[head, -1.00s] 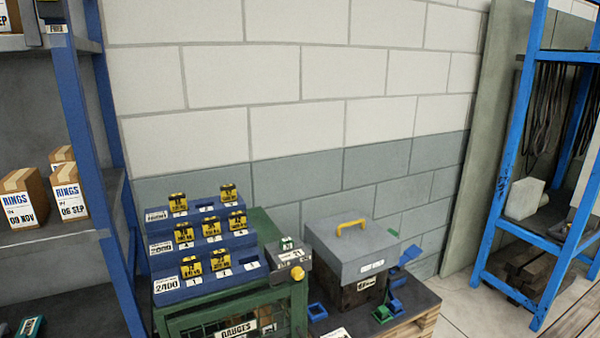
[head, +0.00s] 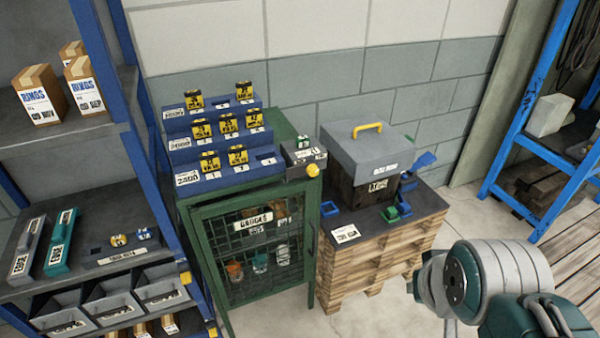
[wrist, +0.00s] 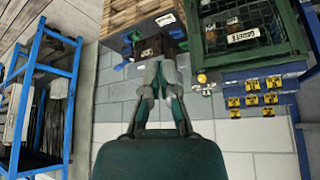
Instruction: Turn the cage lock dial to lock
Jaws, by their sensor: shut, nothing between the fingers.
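A green mesh cage (head: 247,218) with a gauges sign stands against the wall in the head view. A small grey box with a yellow dial (head: 313,171) sits at its upper right corner. The dial's marks are too small to read. The cage (wrist: 253,57) and the yellow dial (wrist: 202,78) also show in the wrist view, which is upside down. My gripper (wrist: 159,68) is shut and empty, apart from the dial, which lies to its right in that view. My arm shows at the lower right of the head view.
Stepped blue racks (head: 222,158) with yellow tags stand on the cage. A grey-lidded box (head: 368,150) with a yellow handle sits on a pallet stand (head: 350,262) to the right. Shelving (head: 60,140) is on the left, a blue rack (head: 535,150) on the right. Floor is clear before the pallet.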

